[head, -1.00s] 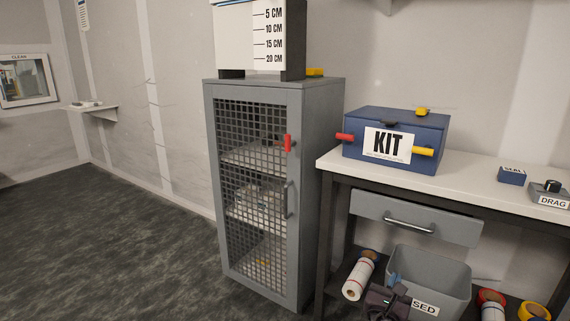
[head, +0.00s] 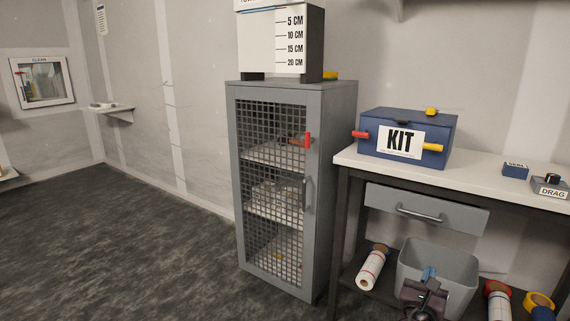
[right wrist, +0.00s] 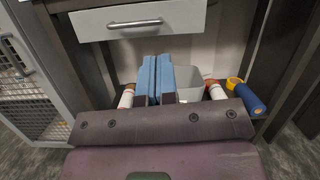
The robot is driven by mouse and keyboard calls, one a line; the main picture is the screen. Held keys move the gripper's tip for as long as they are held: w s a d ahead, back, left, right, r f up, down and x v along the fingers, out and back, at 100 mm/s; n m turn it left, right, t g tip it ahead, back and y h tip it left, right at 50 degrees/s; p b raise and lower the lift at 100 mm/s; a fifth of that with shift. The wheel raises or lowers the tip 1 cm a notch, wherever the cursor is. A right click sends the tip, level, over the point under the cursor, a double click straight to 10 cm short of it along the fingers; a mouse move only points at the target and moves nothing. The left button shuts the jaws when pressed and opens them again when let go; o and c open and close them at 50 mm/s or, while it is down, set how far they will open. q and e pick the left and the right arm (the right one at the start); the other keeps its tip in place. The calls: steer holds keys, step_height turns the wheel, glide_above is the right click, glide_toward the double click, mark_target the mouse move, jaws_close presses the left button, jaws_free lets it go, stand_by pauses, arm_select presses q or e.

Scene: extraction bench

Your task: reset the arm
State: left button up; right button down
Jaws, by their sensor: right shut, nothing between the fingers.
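My right gripper (head: 429,273) shows at the bottom of the head view, in front of the grey bin (head: 462,268) under the bench. In the right wrist view its two blue fingers (right wrist: 157,78) are side by side, shut with nothing between them. The grey bin (right wrist: 188,84) is partly hidden behind them. My left gripper is in neither view.
A grey mesh-door cabinet (head: 314,190) stands left of the white-topped bench (head: 483,181). A blue KIT box (head: 372,119) sits on the bench, above a closed drawer (head: 462,218). Rolls (head: 372,268) lie beside the bin. Floor at left (head: 120,240) is clear.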

steer(key=d+r+n+t, duration=0.2)
steer(key=d+r, duration=0.4)
steer(key=d, duration=0.3)
steer(key=s+a+f+m+g+y, duration=0.1)
steer(key=s+f+m+g+y, duration=0.8)
steer(key=s+f, duration=1.3)
steer(key=s+a+r+m+g+y, duration=0.1)
steer(key=s+a+m+y, duration=0.15)
steer(key=s+m, duration=0.45)
steer(key=s+a+r+m+y, duration=0.1)
steer(key=s+a+m, duration=0.25)
steer(key=s, duration=0.75)
steer(key=s+a+m+g+y, duration=0.1)
steer(key=s+a+m, duration=0.35)
steer(key=s, duration=0.45)
steer(key=shift+a+m+t, duration=0.7)
steer(key=shift+a+m, duration=2.2)
steer(key=shift+a, duration=0.05)
arm_select(q)
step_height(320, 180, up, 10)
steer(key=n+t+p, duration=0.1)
steer(key=p, duration=1.2)
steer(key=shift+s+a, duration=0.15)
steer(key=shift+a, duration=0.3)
arm_select(e)
step_height(320, 180, up, 10)
steer(key=m+t+h, duration=0.1)
steer(key=shift+w+d, duration=0.4)
steer(key=shift+d, duration=0.05)
